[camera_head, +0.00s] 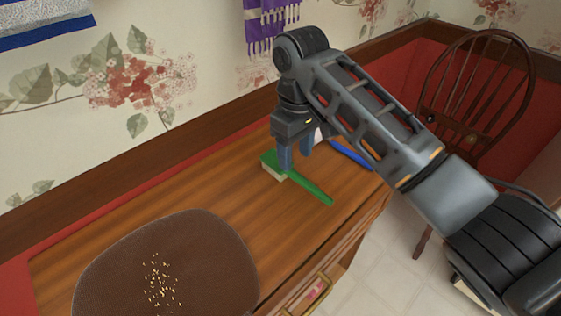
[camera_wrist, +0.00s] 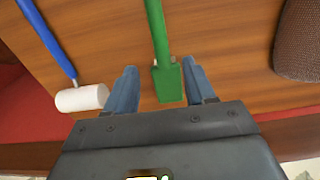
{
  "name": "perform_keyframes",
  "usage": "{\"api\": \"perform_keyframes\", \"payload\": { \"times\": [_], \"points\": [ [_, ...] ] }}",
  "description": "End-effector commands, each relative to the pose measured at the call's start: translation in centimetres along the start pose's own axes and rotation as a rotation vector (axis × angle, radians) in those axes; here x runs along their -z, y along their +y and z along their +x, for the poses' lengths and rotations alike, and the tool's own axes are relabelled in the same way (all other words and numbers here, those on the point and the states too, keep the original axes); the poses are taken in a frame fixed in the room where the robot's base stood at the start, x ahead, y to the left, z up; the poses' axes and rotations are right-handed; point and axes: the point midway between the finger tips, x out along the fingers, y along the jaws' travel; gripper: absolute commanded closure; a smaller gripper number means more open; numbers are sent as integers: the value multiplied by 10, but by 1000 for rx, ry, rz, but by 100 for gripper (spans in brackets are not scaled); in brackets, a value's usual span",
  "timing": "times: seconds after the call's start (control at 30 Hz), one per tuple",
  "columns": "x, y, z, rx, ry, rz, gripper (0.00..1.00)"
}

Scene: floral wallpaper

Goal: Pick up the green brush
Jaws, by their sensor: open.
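The green brush (camera_head: 313,191) lies on the wooden tabletop, its handle pointing toward the table's front edge and its pale bristles showing at the head end. My gripper (camera_head: 296,160) is above the brush's head in the head view, with a finger partly covering it. In the wrist view, the head of the green brush (camera_wrist: 167,82) is between the two blue-grey fingers of my gripper (camera_wrist: 163,85), with a visible gap on each side. The gripper is open and holds nothing. I cannot tell exactly how high the fingertips are above the table.
A paint roller with a blue handle (camera_head: 350,154) and white roller (camera_wrist: 82,98) lies beside the brush. A brown woven mat (camera_head: 215,245) with scattered grains covers the near left of the table (camera_head: 170,190). A wooden chair (camera_head: 470,100) stands right; a drawer below is partly open.

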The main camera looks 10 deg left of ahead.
Motion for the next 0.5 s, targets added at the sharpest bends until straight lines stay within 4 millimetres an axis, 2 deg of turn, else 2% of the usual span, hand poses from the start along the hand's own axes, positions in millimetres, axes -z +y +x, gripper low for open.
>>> {"api": "perform_keyframes", "payload": {
  "times": [0.5],
  "points": [
    [5, -3, 61, 0, 0, 1, 46]
  ]
}}
